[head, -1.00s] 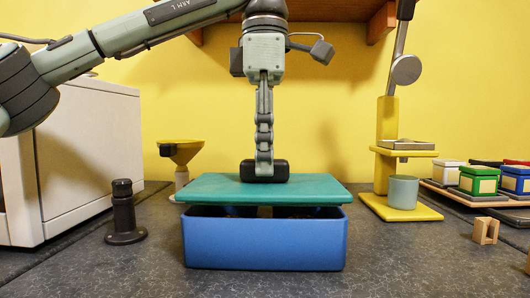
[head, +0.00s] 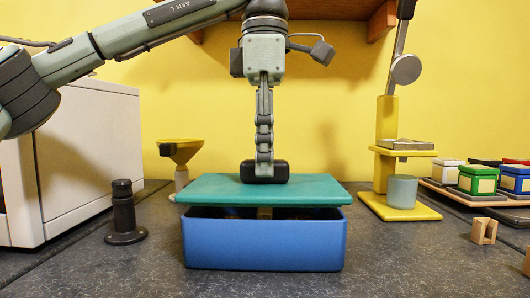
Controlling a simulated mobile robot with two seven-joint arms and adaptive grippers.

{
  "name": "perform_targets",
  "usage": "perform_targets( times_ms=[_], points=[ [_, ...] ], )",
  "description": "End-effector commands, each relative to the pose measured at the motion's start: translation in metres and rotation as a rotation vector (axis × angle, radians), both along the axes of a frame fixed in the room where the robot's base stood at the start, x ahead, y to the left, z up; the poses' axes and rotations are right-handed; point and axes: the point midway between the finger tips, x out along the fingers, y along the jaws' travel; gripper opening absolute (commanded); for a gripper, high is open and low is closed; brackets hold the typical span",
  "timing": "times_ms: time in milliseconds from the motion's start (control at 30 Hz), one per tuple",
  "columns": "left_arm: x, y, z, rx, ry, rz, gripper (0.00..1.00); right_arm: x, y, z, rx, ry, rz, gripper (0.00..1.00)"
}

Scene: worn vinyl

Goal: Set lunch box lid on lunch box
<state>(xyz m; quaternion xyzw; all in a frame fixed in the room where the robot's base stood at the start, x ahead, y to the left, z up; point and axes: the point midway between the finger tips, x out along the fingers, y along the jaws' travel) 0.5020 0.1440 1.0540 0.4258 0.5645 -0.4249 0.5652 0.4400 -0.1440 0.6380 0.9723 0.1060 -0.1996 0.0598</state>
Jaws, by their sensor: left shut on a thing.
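The blue lunch box (head: 264,242) stands upright on the dark counter in the middle of the head view. The teal lunch box lid (head: 320,193) is above it, roughly level, with a dark gap between its front edge and the box rim. My left gripper (head: 264,172) comes down from above and is shut on the black handle of the lid. The fingertips are partly hidden by the handle. The inside of the box is mostly hidden under the lid. My right gripper is not in view.
A black tamper-like object (head: 124,213) and a yellow funnel on a stand (head: 180,152) are at left, near a white appliance (head: 75,150). A yellow press stand (head: 387,150) with a grey cup (head: 402,191) and a tray of small coloured boxes (head: 478,180) are at right.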

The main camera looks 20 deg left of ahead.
Motion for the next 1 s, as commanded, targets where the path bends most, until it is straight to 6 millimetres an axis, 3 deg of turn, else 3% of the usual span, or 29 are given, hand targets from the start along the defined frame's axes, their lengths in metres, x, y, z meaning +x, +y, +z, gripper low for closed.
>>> perform_targets(
  times_ms=[1000],
  points=[
    [0.0, 0.0, -0.021, 0.0, 0.001, 0.0, 0.0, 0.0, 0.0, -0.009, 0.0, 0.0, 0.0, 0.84]
  ],
)
